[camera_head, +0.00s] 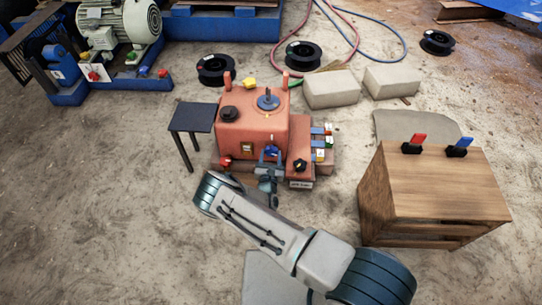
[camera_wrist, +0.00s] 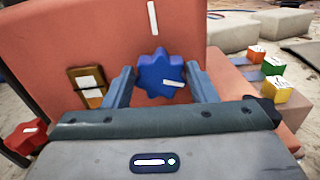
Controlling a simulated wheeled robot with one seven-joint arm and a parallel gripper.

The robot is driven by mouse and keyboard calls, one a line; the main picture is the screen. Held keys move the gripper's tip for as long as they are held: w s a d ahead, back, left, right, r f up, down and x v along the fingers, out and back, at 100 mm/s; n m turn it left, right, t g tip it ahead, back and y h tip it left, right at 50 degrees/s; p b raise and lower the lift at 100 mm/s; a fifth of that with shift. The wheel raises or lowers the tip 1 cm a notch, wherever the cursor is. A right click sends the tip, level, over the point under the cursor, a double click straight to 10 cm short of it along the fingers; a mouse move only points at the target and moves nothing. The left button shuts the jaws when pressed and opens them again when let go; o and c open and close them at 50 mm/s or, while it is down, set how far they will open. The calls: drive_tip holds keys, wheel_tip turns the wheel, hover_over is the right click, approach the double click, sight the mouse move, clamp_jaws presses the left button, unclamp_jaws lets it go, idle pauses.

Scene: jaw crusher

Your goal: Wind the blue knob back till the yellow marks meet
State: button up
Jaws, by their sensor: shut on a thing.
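The blue star-shaped knob (camera_wrist: 158,70) sits on the front of the red-orange machine box, and it also shows in the head view (camera_head: 271,150). A pale mark (camera_wrist: 172,83) on the knob lies right of its centre and points right, slightly down. A pale upright mark (camera_wrist: 153,18) is on the box above the knob. Both look whitish, not clearly yellow, and they are well apart. My gripper (camera_wrist: 160,80) is shut on the knob, one finger at its left and one at its right. In the head view my gripper (camera_head: 269,162) reaches the box's front.
A rocker switch (camera_wrist: 90,87) is left of the knob, with a red knob (camera_wrist: 25,137) lower left. Coloured blocks (camera_wrist: 272,78) stand at the right. A black knob (camera_head: 300,165) is beside them. A wooden cabinet (camera_head: 430,190) stands right of my arm.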

drive_tip(key=shift+a+n, duration=0.1)
drive_tip(key=shift+n, duration=0.2)
drive_tip(key=n, duration=0.4)
drive_tip(key=shift+a+f+n, duration=0.1)
drive_tip(key=shift+a+n, duration=0.1)
drive_tip(key=shift+n, duration=0.2)
drive_tip(key=n+b, duration=0.1)
drive_tip(key=n, duration=0.4)
drive_tip(key=shift+a+f, duration=0.15)
drive_tip(key=n, duration=0.3)
drive_tip(key=n+b, duration=0.1)
drive_tip(key=n, duration=0.1)
drive_tip(key=shift+a+f+n, duration=0.1)
drive_tip(key=shift+f+n, duration=0.1)
drive_tip(key=shift+n, duration=0.2)
drive_tip(key=n+b, duration=0.1)
drive_tip(key=n, duration=0.4)
drive_tip(key=shift+f+n, duration=0.15)
drive_tip(key=shift+n, duration=0.15)
drive_tip(key=o, duration=1)
